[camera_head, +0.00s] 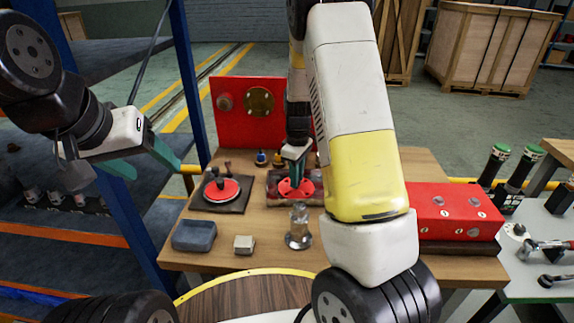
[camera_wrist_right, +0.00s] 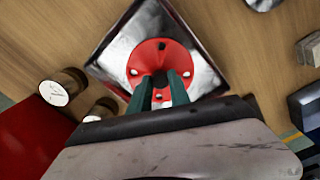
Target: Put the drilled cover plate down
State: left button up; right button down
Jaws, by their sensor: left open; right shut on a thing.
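The drilled cover plate is a red disc (camera_head: 283,189) with small holes around a dark central knob; it also shows in the right wrist view (camera_wrist_right: 147,55). My right gripper (camera_head: 295,174) points down and is shut on its knob, the teal fingers on either side in the right wrist view (camera_wrist_right: 161,86). The disc is over a square, shiny metal tray (camera_wrist_right: 112,67); I cannot tell if it touches it. My left gripper (camera_head: 150,165) is open and empty, raised at the left, clear of the bench.
Another red disc (camera_head: 230,190) with dark upright parts lies on a dark plate to the left. A metal part (camera_head: 299,228), grey block (camera_head: 194,236) and small beige block (camera_head: 244,244) stand in front. A red panel (camera_head: 240,125) rises behind; a red box (camera_head: 455,212) is right.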

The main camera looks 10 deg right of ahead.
jog(key=c, duration=1.2)
grip_release()
notch_tip(320, 180, up, 12)
jog(key=s+a+r+m+t, duration=0.1)
jog(key=s+r+m+t, duration=0.1)
jog(key=s, duration=0.6)
jog(key=s+a+r+m+t+y, duration=0.1)
jog(key=s+r+m+t, duration=0.1)
jog(key=s+r+m, duration=0.2)
jog(key=s+a+r+m+t+y, duration=0.1)
jog(key=s+r+m+t, duration=0.1)
jog(key=s+r, duration=0.5)
jog(key=s+m, duration=0.1)
jog(key=s, duration=0.4)
jog(key=shift+r, duration=0.25)
jog(key=shift+a, duration=0.1)
